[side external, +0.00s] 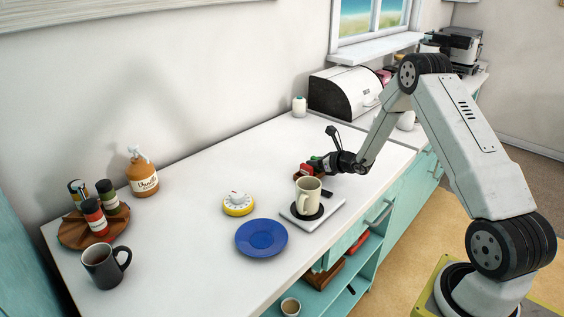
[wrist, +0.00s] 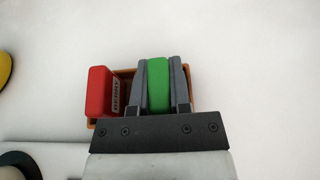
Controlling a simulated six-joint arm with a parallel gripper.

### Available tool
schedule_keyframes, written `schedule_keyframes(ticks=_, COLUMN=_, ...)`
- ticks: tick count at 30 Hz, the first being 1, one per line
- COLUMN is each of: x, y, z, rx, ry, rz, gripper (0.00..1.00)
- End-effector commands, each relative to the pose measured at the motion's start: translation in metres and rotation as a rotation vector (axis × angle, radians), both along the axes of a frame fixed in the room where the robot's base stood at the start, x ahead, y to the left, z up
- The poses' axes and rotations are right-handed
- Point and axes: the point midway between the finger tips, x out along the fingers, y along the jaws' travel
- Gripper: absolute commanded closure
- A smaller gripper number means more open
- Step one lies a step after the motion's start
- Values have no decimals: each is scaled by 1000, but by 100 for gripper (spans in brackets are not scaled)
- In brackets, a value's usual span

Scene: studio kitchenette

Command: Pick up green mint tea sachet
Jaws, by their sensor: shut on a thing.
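The green mint tea sachet (wrist: 158,84) stands between the two fingers of my gripper (wrist: 160,80) in the wrist view. My gripper is shut on it, with one finger against each side. A small orange-brown box (wrist: 204,74) lies around and below the fingers. A red sachet marked "BERRY" (wrist: 99,92) is at the left end of that box, apart from the fingers. In the side view my gripper (side external: 318,164) is low over the counter behind the cream mug, and the green sachet shows only as a small patch there. The box's lower part is hidden by my gripper.
A cream mug (side external: 308,190) stands on a grey scale (side external: 325,219) close in front of my gripper. A bread box (side external: 340,92) stands behind. The counter's left middle is clear.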

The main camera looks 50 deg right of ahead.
Motion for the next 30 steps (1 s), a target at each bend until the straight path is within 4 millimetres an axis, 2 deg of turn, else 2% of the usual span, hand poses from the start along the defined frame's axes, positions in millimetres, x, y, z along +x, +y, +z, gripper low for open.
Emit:
schedule_keyframes(ticks=5, x=0, y=0, z=9, rx=-1, ry=-1, rz=0, gripper=100)
schedule_keyframes(ticks=11, x=0, y=0, z=30, rx=-2, ry=-2, rz=1, gripper=100)
schedule_keyframes(ticks=26, x=-45, y=18, z=88, rx=-1, ry=-2, rz=-1, gripper=100)
schedule_keyframes(ticks=30, x=-67, y=26, z=99, rx=0, ry=-1, rz=-2, gripper=100)
